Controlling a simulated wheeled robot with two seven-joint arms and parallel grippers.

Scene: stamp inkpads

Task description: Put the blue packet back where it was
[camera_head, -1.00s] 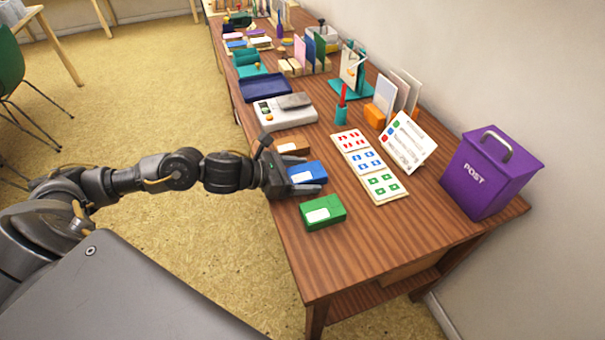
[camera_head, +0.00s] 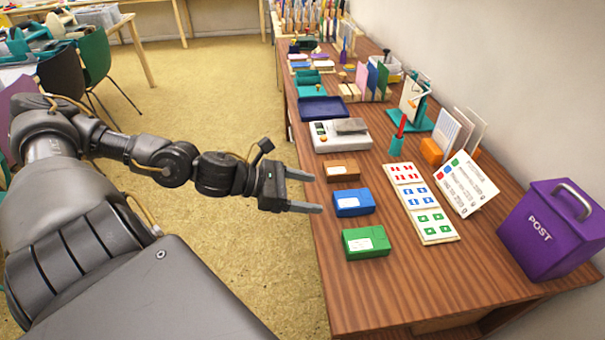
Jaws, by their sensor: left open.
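The blue packet (camera_head: 353,203) lies flat on the wooden table near its left edge, with a white label on top. It sits between a brown packet (camera_head: 342,170) behind it and a green packet (camera_head: 366,243) in front of it, apart from both. My left gripper (camera_head: 304,192) is open and empty, just left of the blue packet, around the table's left edge. Its two fingers point toward the packet, with a gap between the fingertips and the packet. My right gripper is out of view.
A sheet with red, blue and green stamps (camera_head: 420,203) lies right of the packets. A purple post box (camera_head: 548,230) stands at the right. A scale (camera_head: 340,136) and a dark blue tray (camera_head: 323,109) are behind. The table front (camera_head: 400,290) is clear.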

